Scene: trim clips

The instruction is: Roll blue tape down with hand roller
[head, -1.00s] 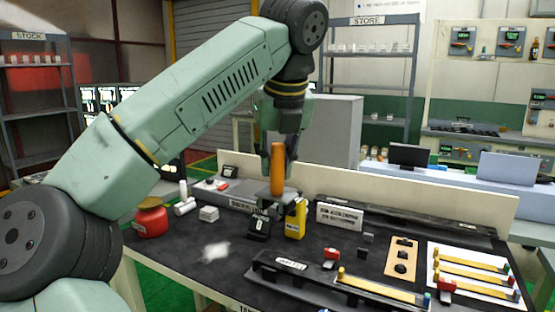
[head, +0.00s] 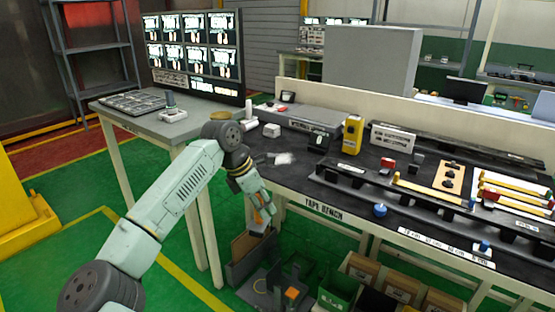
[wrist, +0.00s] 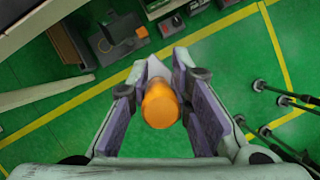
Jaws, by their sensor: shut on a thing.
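My gripper (head: 262,212) is low in front of the tape bench, past its left front edge and above the bins. It is shut on the orange-handled tool, probably the hand roller (head: 258,217). In the wrist view the orange handle (wrist: 160,105) sits between the two finger pads, with a pale grey part behind it. The roller's working end cannot be made out. A yellow strip (head: 428,188) with a blue end lies on the black fixture on the bench. A blue knob (head: 380,210) stands near the front edge. Which piece is the blue tape is unclear.
The black bench top (head: 340,186) carries a yellow device (head: 352,135), red clips and a board with yellow strips at right. A green bin (head: 338,288) and cardboard boxes sit below. A grey side table (head: 178,122) stands at left. Green floor is open at left.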

